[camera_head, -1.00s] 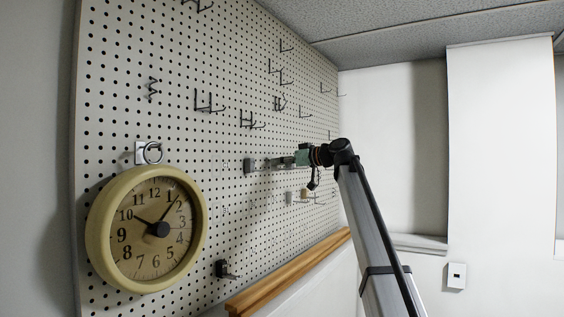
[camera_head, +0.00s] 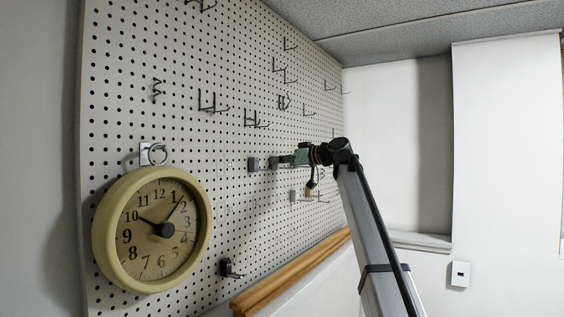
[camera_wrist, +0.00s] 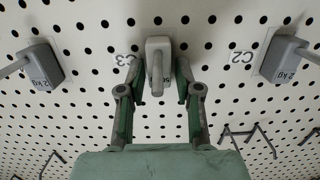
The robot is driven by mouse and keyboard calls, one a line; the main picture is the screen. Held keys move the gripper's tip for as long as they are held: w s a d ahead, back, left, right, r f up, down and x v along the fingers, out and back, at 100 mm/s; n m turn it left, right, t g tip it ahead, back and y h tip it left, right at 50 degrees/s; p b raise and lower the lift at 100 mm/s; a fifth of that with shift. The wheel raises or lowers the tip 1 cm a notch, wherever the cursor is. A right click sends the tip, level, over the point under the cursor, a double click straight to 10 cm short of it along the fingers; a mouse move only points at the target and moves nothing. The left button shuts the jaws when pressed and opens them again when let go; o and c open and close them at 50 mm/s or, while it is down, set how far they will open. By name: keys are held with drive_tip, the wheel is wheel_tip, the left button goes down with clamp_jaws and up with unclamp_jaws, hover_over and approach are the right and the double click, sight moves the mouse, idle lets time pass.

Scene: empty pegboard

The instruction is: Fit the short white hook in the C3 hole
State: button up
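The short white hook (camera_wrist: 158,47) shows in the wrist view as a pale plate with a stubby peg pointing toward me. It is at the pegboard, just right of the C3 label (camera_wrist: 122,61). The plate hides the hole behind it, so I cannot tell how fully it is seated. My gripper (camera_wrist: 160,78) has one finger on each side of the hook, with a narrow gap showing at both sides of the plate. In the head view my gripper (camera_head: 283,161) is close to the board, and the hook is too small to make out clearly.
Grey hooks marked 2 kg stand left (camera_wrist: 42,66) and right (camera_wrist: 280,58) of my fingers. Thin dark hooks (camera_wrist: 255,137) hang nearby. A round clock (camera_head: 152,229) hangs on the pegboard (camera_head: 200,60) at left, above a wooden ledge (camera_head: 290,275).

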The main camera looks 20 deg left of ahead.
drive_tip(key=shift+a, duration=0.1)
drive_tip(key=v, duration=1.2)
idle(0.4)
